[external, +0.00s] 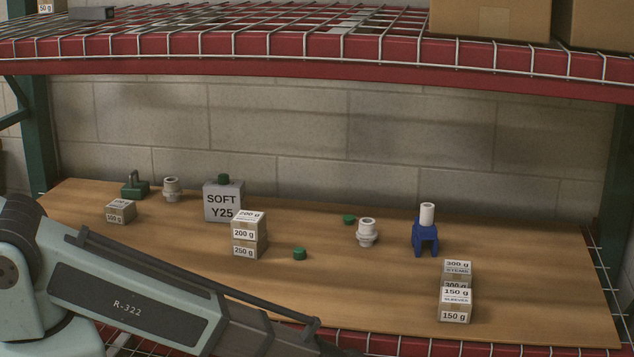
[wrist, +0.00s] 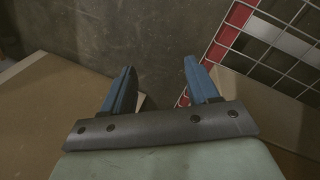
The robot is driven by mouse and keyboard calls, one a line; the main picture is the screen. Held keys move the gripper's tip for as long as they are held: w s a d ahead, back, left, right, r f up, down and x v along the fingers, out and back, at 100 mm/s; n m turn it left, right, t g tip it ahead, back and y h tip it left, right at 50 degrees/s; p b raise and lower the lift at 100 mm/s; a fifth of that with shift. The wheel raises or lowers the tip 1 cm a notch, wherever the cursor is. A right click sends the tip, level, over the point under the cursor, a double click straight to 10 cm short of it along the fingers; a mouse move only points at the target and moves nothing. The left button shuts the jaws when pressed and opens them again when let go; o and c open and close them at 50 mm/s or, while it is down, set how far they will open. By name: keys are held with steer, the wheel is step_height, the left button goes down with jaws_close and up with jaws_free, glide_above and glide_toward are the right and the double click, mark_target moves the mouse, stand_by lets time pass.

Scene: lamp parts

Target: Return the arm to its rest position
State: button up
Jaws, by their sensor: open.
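My gripper (wrist: 158,66) shows in the wrist view with its two blue fingers spread apart and nothing between them. It points at a grey floor or wall surface, away from the lamp parts. In the external view my arm crosses the lower left and runs out of the bottom edge, so the gripper is hidden there. A blue stand (external: 425,239) holds a white cylinder (external: 427,213) upright on the wooden board. White threaded fittings (external: 367,233) (external: 171,189) stand on the board. Green caps (external: 299,254) (external: 349,219) lie there too.
A grey SOFT Y25 block (external: 222,203), a green weight (external: 134,187) and small labelled boxes (external: 249,235) (external: 120,212) (external: 455,305) stand on the wooden board (external: 545,270). A red wire shelf (external: 300,58) hangs above. The wrist view shows cardboard (wrist: 45,115) and red-edged mesh (wrist: 235,20).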

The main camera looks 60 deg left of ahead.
steer(key=s+a+f+n+g, duration=0.1)
steer(key=s+a, duration=0.5)
steer(key=s, duration=0.3)
steer(key=s+a+f+n+g+y, duration=0.1)
steer(key=s+a+g, duration=0.1)
steer(key=s+a, duration=0.4)
steer(key=s+a+f+n+g+y, duration=0.1)
steer(key=s+a, duration=0.6)
steer(key=s, duration=0.7)
steer(key=shift+s+f+g, duration=0.15)
steer(key=shift+f+g, duration=0.1)
steer(key=shift+g, duration=0.05)
